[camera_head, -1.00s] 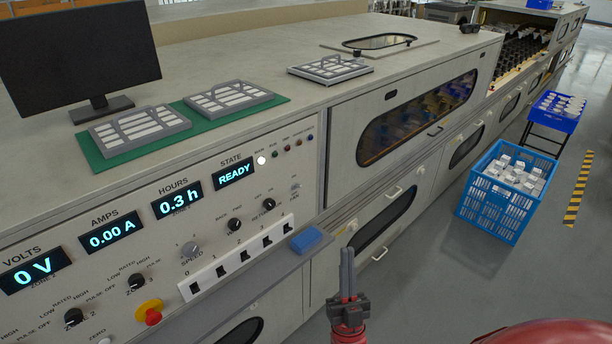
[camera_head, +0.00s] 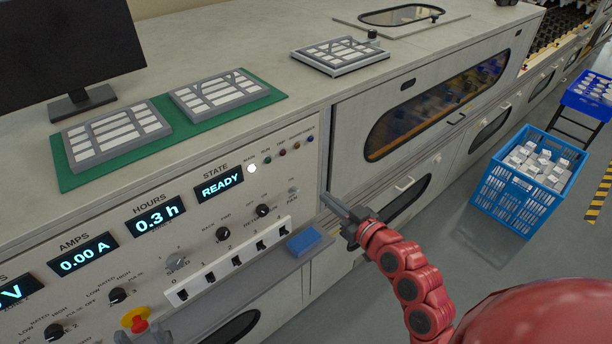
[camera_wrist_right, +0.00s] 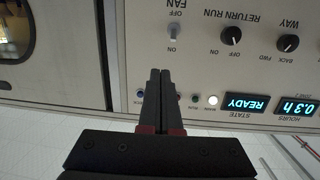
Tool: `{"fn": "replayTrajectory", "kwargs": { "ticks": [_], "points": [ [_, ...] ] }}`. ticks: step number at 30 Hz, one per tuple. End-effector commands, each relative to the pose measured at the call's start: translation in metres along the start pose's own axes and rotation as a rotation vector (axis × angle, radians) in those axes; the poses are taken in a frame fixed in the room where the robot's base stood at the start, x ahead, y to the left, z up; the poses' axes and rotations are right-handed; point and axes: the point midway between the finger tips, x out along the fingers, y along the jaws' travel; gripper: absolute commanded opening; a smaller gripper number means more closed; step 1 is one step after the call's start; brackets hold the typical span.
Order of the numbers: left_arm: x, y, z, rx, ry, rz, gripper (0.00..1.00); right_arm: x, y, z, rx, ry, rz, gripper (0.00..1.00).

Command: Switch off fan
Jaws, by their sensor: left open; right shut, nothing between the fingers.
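The fan switch (camera_head: 292,190) is a small pale toggle near the right end of the control panel (camera_head: 215,225). In the right wrist view the fan switch (camera_wrist_right: 173,33) shows upside down, between its OFF and ON labels; I cannot tell surely which way it is set. My right gripper (camera_head: 325,198) is shut and empty, its fingers pointing at the panel just right of the switch. In the wrist view the fingertips (camera_wrist_right: 160,72) line up near the switch with a visible gap. My left gripper (camera_head: 140,337) barely shows at the bottom edge, open by the red stop button.
The RETURN RUN knob (camera_head: 262,211) is just left of the switch. A row of white-framed rocker switches (camera_head: 235,262) and a blue block (camera_head: 303,242) on the ledge lie below. The STATE display (camera_head: 219,188) reads READY. A blue crate (camera_head: 520,185) stands on the floor right.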

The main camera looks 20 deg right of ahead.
Motion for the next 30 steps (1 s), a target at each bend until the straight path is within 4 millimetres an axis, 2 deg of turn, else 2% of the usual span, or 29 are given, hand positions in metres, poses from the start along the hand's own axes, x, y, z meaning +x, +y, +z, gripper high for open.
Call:
{"fn": "replayTrajectory", "kwargs": {
  "ticks": [6, 17, 23, 30],
  "points": [
    [0.002, 0.000, -0.001, 0.000, 0.000, 0.000, 0.50, -0.004, -0.018, 0.007, -0.031, -0.066, -0.069, 0.00],
    [0.003, 0.000, -0.001, 0.000, 0.000, 0.000, 0.50, -0.002, -0.018, 0.007, -0.030, -0.066, -0.070, 0.00],
    [0.011, -0.001, -0.002, 0.000, 0.000, 0.000, 0.50, 0.017, -0.021, 0.007, -0.030, -0.067, -0.074, 0.00],
    [0.025, -0.001, -0.004, 0.000, 0.000, 0.000, 0.50, 0.059, -0.024, 0.009, -0.028, -0.067, -0.073, 0.00]
  ]
}}
